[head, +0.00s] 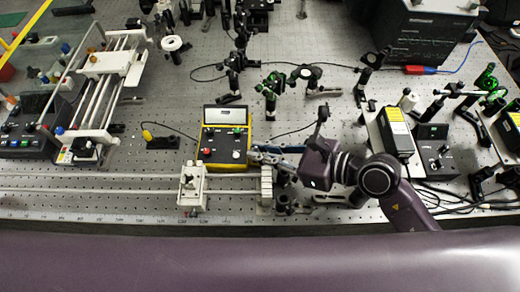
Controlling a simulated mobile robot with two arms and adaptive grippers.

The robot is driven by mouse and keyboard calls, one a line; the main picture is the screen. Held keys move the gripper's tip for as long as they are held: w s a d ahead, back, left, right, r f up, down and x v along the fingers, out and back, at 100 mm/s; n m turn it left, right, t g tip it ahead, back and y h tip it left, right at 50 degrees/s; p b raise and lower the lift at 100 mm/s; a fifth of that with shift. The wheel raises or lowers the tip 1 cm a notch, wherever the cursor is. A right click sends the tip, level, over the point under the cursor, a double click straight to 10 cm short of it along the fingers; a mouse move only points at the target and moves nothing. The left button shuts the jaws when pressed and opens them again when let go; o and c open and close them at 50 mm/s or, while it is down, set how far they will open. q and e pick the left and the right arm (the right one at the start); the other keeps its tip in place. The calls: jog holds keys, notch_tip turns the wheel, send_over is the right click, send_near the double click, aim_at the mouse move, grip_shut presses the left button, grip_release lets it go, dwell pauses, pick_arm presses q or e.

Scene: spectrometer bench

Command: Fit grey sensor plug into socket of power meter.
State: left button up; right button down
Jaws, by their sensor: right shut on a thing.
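The power meter (212,155) is a yellow-edged box with a dark face, a display at its top, a red button and knobs. It stands on the perforated bench near the middle of the head view. My right arm comes in from the right, and my right gripper (259,156) points left at the meter's right side. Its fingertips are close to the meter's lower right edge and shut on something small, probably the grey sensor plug. The plug and the socket cannot be made out clearly; whether they touch, I cannot tell. My left gripper is not in view.
A white carriage (192,187) stands on the rail just below the meter. A yellow-ended plug (147,135) on a black cable lies to the left. Optics posts (271,87) stand behind; black boxes (434,150) and cables crowd the right. Some bare bench lies left of the meter.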

jog(key=shift+s+d+f, duration=0.1)
jog(key=shift+f, duration=0.3)
